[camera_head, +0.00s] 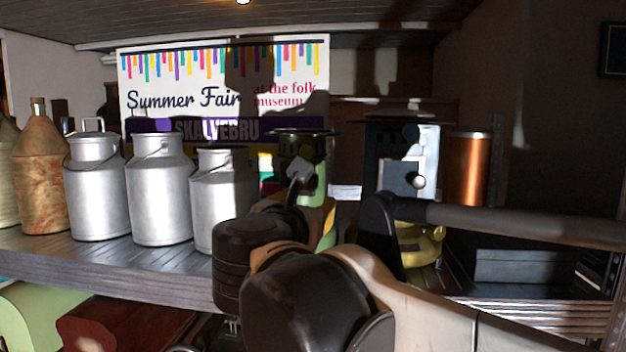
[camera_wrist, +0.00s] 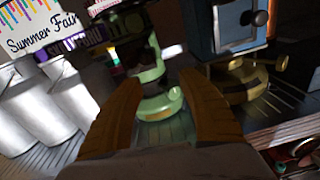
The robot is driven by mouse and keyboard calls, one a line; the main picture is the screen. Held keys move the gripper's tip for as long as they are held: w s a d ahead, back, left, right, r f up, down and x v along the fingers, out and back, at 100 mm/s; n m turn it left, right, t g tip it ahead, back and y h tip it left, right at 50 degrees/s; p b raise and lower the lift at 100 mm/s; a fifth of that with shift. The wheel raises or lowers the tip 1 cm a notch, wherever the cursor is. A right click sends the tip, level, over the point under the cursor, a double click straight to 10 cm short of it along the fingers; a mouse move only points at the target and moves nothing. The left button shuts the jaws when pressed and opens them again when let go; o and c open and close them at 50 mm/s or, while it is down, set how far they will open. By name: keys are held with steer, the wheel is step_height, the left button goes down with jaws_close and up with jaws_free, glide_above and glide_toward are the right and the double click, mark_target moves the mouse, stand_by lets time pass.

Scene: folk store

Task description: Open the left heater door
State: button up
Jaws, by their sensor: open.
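The left heater is green with a dark, wide top. In the head view it (camera_head: 318,180) stands on the shelf, partly hidden behind my arm. In the wrist view its green body (camera_wrist: 150,74) and round green base (camera_wrist: 158,104) show just beyond my fingers. I cannot tell how its door stands. My gripper (camera_wrist: 160,82) is open, with an orange-brown finger on each side of the picture and the green heater between and beyond them. Nothing is held. I cannot tell whether a finger touches the heater. In the head view my arm hides most of the gripper.
A blue heater (camera_head: 372,150) with a brass base (camera_head: 418,245) stands to the right; it also shows in the wrist view (camera_wrist: 238,28). Silver milk cans (camera_head: 160,190) stand to the left on the grey shelf (camera_head: 110,270). A copper cylinder (camera_head: 467,168) stands farther right. A Summer Fair banner (camera_head: 190,75) hangs behind.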

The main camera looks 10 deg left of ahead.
mark_target(305, 188)
steer(key=shift+n+t+y, duration=0.3)
steer(key=shift+n, duration=0.5)
steer(key=w+p, duration=0.1)
steer(key=w, duration=0.2)
steer(key=w+a+r, duration=0.1)
steer(key=w, duration=0.3)
steer(key=w+p, duration=0.1)
steer(key=w, duration=0.2)
steer(key=shift+w+a+r+p, duration=0.3)
steer(key=shift+a+r, duration=0.05)
steer(key=shift+r, duration=0.05)
jaws_close()
steer(key=shift+w+a+f, duration=0.1)
steer(key=shift+a, duration=0.05)
